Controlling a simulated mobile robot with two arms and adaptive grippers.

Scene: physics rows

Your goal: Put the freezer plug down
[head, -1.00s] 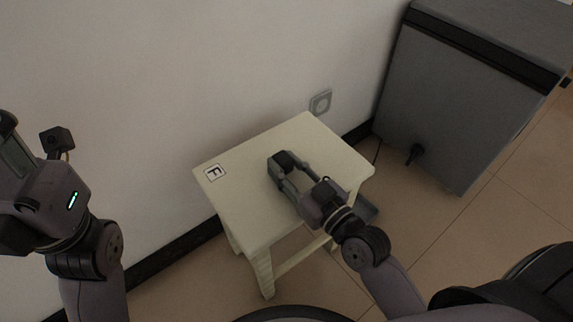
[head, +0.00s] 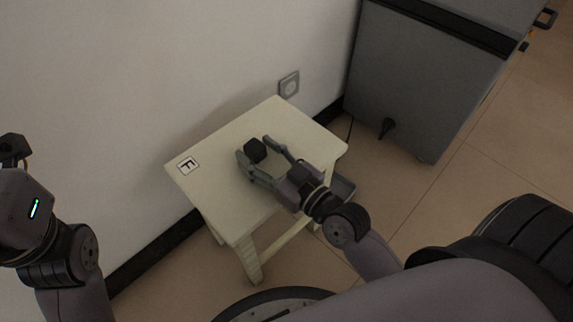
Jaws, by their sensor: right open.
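The freezer plug (head: 255,150) is a small black block. It sits on the cream stool (head: 215,148), right of the "F" label (head: 188,166). My right gripper (head: 253,146) is open over the stool top, its fingers apart on either side of the plug. I cannot tell whether a finger still touches it. My left gripper is cut off by the left edge of the view; only part of its body shows, and its fingers are not clearly seen.
A wall socket (head: 289,85) is on the white wall behind the stool. A grey freezer (head: 415,80) stands at the right, with a black cord fitting (head: 387,127) low on its side. Tiled floor (head: 480,185) is clear in front of the freezer.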

